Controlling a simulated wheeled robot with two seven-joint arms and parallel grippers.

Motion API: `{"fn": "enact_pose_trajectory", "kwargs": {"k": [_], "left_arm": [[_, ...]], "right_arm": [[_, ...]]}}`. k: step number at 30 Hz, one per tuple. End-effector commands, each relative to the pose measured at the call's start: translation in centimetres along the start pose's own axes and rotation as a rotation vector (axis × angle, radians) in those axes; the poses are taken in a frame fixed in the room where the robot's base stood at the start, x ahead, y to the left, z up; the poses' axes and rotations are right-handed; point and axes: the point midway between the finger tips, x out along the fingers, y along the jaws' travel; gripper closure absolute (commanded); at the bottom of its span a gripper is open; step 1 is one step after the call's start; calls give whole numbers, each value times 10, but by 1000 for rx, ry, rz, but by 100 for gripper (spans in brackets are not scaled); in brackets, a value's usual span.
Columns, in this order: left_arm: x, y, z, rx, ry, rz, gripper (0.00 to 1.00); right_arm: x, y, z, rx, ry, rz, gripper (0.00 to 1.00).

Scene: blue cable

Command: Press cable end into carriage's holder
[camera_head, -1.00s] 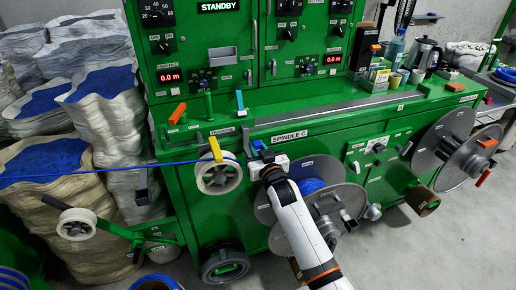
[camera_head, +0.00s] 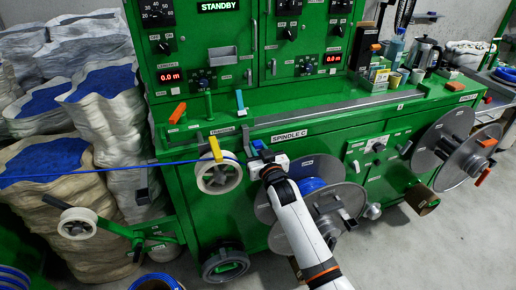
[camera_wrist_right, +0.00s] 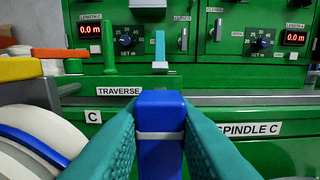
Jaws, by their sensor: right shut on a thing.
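The blue cable (camera_head: 110,170) runs in from the left over a white pulley (camera_head: 211,182) to my right gripper (camera_head: 262,158). In the right wrist view the gripper's two teal fingers (camera_wrist_right: 160,118) are shut on the blue cable end (camera_wrist_right: 160,155), which has a pale band around it. Behind it a light-blue lever (camera_wrist_right: 160,46) stands upright above the TRAVERSE label; it also shows in the head view (camera_head: 240,102). I cannot clearly make out the carriage's holder; the cable end and fingers cover part of that area. My left gripper is not in view.
The green machine (camera_head: 185,145) fills the middle, with a grey rail (camera_head: 310,115) along its ledge. Large grey reels (camera_head: 445,140) hang at the right. A yellow clip (camera_head: 215,148) stands over the pulley. Bottles and boxes stand on the ledge's right end.

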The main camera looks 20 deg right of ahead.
Motion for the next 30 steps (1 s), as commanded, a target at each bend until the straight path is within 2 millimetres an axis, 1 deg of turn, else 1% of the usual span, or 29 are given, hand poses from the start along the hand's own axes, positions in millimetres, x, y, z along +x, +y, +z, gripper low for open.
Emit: {"fn": "enact_pose_trajectory", "kwargs": {"k": [30], "left_arm": [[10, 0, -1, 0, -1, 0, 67]], "right_arm": [[0, 0, -14, 0, 0, 0, 100]]}}
